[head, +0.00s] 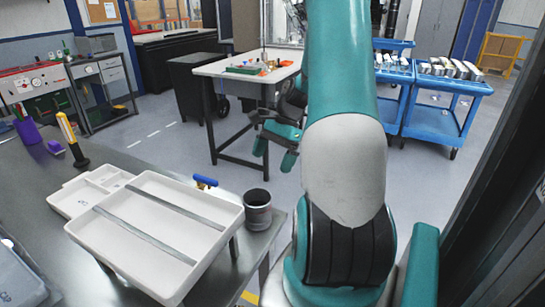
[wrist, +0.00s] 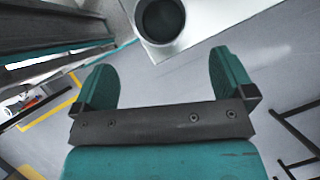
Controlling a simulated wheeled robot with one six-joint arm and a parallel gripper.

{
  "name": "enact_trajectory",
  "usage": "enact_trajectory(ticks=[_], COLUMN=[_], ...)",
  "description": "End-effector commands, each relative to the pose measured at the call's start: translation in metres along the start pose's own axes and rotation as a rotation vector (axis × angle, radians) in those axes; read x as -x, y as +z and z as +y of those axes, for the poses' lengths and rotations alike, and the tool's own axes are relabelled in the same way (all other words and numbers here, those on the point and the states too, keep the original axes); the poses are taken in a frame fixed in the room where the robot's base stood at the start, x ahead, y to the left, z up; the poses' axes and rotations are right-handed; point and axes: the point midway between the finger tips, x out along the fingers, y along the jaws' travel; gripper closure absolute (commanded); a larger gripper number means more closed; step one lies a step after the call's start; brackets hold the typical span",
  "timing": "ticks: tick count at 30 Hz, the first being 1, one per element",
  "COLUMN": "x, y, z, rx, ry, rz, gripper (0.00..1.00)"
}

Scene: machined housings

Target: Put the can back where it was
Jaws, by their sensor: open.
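The can (head: 257,212) is a dark grey open-topped cylinder with a label band. It stands upright on the metal table, near the right corner and just right of the white tray. In the wrist view the can (wrist: 162,20) is at the top, cut off by the frame edge, on the pale table corner. My gripper (wrist: 165,80) is open and empty, with two teal fingers apart. The can lies beyond the fingertips, roughly centred between them and not touching. In the head view my gripper (head: 275,151) is beyond the table's corner, over the floor, partly hidden by my arm.
A white tray (head: 120,245) with grey strips takes up the table's middle. A blue-handled valve (head: 205,182) sits behind it, close to the can. A yellow-and-black tool (head: 70,138) stands at the left. A workbench (head: 225,68) and blue carts (head: 440,115) stand farther back.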

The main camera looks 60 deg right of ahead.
Motion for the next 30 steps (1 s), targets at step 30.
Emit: enact_trajectory(ticks=[30], x=[-0.072], y=[0.380], z=[0.153], rx=[2.202], ry=[0.241], rz=[0.000], gripper=[0.00])
